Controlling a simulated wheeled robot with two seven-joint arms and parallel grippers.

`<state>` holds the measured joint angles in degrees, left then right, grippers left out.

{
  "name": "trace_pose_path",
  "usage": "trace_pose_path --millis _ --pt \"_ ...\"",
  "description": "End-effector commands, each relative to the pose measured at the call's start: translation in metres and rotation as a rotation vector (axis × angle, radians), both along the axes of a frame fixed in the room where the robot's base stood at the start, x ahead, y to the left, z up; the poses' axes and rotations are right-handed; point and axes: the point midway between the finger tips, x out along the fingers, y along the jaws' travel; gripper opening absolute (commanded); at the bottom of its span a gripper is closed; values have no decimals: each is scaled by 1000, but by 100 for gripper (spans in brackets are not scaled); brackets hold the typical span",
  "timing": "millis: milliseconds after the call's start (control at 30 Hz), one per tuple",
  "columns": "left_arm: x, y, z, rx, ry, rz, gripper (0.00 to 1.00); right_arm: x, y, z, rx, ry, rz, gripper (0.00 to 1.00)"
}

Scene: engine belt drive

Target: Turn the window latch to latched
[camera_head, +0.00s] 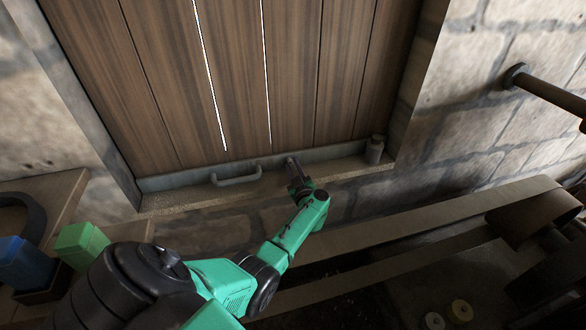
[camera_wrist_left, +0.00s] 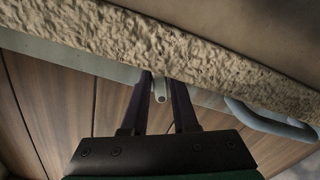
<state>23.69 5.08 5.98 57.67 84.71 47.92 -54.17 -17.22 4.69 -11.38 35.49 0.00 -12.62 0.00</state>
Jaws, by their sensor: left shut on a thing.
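The window latch, a small grey knob-like piece (camera_wrist_left: 161,90), is on the grey bottom rail of the wooden shutter. It sits between the two dark fingers of my left gripper (camera_wrist_left: 164,92) in the left wrist view. My left gripper (camera_head: 293,168) is shut on it at the bottom of the shutter (camera_head: 230,80) in the head view, where the gripper largely covers the latch. I cannot tell from these views which way the latch is turned. My right gripper is not in view.
A grey pull handle (camera_head: 236,178) is on the rail left of my gripper. A small jar (camera_head: 374,150) stands on the stone sill at right. A wide belt (camera_head: 420,222) runs to a pulley (camera_head: 532,212). Green (camera_head: 82,244) and blue (camera_head: 24,262) blocks are at far left.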

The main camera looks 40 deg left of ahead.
Motion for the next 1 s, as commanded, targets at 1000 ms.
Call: trace_pose_path --millis 1000 --pt "0 -2 -3 -539 -767 5 0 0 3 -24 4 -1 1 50"
